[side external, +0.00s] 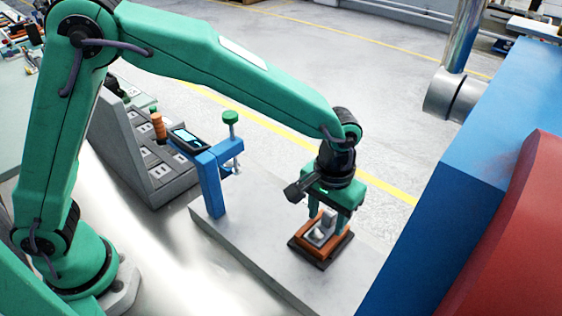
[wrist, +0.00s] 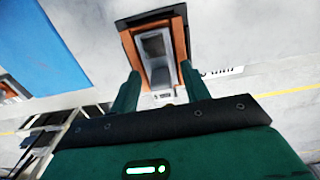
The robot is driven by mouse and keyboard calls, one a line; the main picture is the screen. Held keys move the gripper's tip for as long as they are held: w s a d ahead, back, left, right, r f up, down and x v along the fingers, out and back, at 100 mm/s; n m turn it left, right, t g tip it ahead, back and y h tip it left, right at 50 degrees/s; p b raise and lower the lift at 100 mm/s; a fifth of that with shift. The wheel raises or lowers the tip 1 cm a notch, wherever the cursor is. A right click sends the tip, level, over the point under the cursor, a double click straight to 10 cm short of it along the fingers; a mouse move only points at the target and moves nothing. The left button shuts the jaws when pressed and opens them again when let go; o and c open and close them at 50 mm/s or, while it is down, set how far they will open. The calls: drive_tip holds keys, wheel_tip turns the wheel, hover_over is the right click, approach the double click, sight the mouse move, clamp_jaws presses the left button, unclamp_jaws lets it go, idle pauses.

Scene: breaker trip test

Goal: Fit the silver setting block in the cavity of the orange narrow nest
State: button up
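The silver setting block (side external: 321,233) sits within the outline of the orange narrow nest (side external: 331,248) in the side view. I cannot tell whether it is fully down in the cavity. In the wrist view the block (wrist: 156,60) shows between the orange walls of the nest (wrist: 129,44). My gripper (side external: 328,222) points down right over the nest. Its fingers (wrist: 160,68) stand apart on either side of the block, with visible gaps, so it looks open. The fingers partly hide the nest and the block in the side view.
The nest stands on a dark base plate (side external: 301,251) on a grey slab (side external: 262,255). A blue stand (side external: 212,180) with a green knob (side external: 230,118) is to the left. A large blue box (side external: 455,205) and a red shape (side external: 520,225) are at the right.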

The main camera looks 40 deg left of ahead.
sight(327, 214)
idle(0.3)
drive_tip(key=shift+r, duration=3.9)
drive_tip(key=shift+a+r, duration=0.3)
drive_tip(key=shift+a, duration=0.2)
drive_tip(key=s+a+r+t, duration=0.2)
drive_tip(key=s+a, duration=0.6)
drive_tip(key=a, duration=0.5)
drive_tip(key=s+a+r+t, duration=0.3)
drive_tip(key=s+a, duration=0.5)
drive_tip(key=a, duration=0.6)
drive_tip(key=shift+r+t, duration=0.3)
drive_tip(key=shift+r, duration=0.5)
